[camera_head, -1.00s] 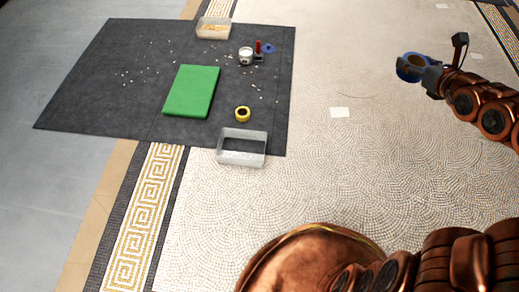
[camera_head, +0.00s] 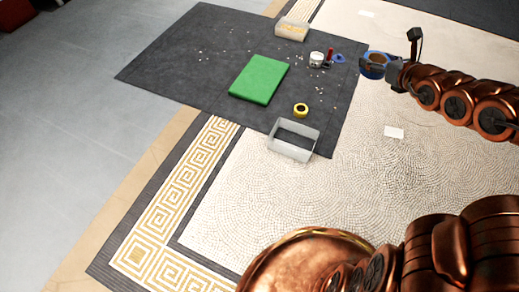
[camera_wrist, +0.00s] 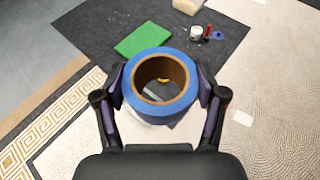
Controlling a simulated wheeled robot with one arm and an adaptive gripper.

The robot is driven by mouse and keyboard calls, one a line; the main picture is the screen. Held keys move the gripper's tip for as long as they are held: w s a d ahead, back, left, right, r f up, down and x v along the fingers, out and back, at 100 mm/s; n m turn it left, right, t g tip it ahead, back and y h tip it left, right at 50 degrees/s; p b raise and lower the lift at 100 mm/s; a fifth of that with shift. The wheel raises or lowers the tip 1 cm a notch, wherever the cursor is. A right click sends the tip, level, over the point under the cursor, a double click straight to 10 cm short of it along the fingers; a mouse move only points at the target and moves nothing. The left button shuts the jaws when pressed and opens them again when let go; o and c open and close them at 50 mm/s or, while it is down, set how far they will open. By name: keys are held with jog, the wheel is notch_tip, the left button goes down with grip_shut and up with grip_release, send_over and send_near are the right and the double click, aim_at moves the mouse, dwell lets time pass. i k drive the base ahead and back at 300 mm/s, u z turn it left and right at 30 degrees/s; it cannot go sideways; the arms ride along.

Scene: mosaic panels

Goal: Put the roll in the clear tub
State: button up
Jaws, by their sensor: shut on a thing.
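My gripper (camera_head: 375,67) is shut on a roll of blue tape (camera_wrist: 160,112) with a brown cardboard core. In the wrist view the roll sits between both fingers, its hole facing the camera. In the head view the blue roll (camera_head: 373,72) is held in the air to the right of the dark mat. The clear tub (camera_head: 292,140), a see-through open box, stands at the near edge of the mat and looks empty. In the wrist view the tub is mostly hidden behind the roll.
A dark mat (camera_head: 185,75) holds a green pad (camera_head: 260,79), a yellow tape roll (camera_head: 301,110), a white pot (camera_head: 317,60), a red tool (camera_head: 328,57), a small blue item (camera_head: 339,58) and another tub (camera_head: 292,29) with yellowish contents. White chips are scattered about. The mosaic floor nearby is mostly clear.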

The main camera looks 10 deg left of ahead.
aim_at(280, 142)
jog(key=u, duration=0.95)
jog(key=i, duration=1)
